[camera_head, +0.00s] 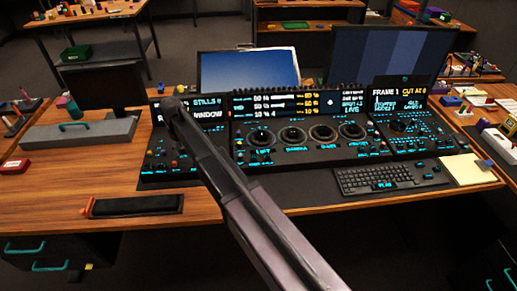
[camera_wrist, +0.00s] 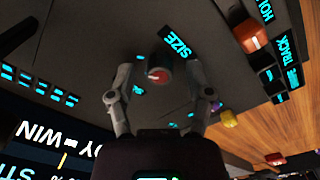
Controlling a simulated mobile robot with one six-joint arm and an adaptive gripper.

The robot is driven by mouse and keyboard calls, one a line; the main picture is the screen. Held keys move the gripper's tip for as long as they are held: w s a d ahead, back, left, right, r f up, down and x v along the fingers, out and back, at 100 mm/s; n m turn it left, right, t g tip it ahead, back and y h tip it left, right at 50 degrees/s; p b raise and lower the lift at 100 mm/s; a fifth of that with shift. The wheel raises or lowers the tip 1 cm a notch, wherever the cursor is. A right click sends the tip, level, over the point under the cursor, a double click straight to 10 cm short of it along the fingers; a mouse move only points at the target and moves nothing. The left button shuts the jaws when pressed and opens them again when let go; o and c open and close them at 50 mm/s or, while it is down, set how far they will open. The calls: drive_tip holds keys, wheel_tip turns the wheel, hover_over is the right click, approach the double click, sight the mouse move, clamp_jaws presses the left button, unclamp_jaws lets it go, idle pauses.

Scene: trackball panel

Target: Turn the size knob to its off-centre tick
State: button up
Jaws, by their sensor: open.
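My gripper (camera_wrist: 157,78) is open, with one finger to the left of the knob and one to the right in the picture. Gaps show between the fingers and the knob; I cannot tell the height of the fingertips over the panel. In the head view my arm covers part of the left panel, and I cannot make out the knob there.
An orange-capped control (camera_wrist: 251,36) and a yellow one (camera_wrist: 229,119) stand to the right in the wrist view. Lit screens (camera_wrist: 45,145) lie at lower left. In the head view, several dials (camera_head: 293,135) and a keyboard (camera_head: 389,178) are right of my arm.

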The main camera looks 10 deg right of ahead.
sight(182, 148)
drive_tip(key=n, duration=0.4)
wheel_tip(182, 148, up, 14)
drive_tip(key=p, duration=1.4)
drive_tip(key=s+d+f+m+b, duration=0.1)
drive_tip(key=s+d+m, duration=0.2)
drive_tip(key=s+d, duration=0.2)
drive_tip(key=s+d+f+m+b, duration=0.1)
drive_tip(key=s+d+m, duration=0.2)
drive_tip(key=d, duration=0.9)
drive_tip(key=s+d+f+m+b, duration=0.1)
drive_tip(key=s+d+m, duration=0.3)
drive_tip(key=s+d, duration=0.5)
drive_tip(key=shift+d, duration=0.15)
drive_tip(key=shift+s, duration=0.1)
drive_tip(key=s+d+m, duration=0.2)
drive_tip(key=s+d, duration=0.2)
drive_tip(key=s, duration=0.2)
drive_tip(key=shift+d+m, duration=0.3)
drive_tip(key=shift+d, duration=0.05)
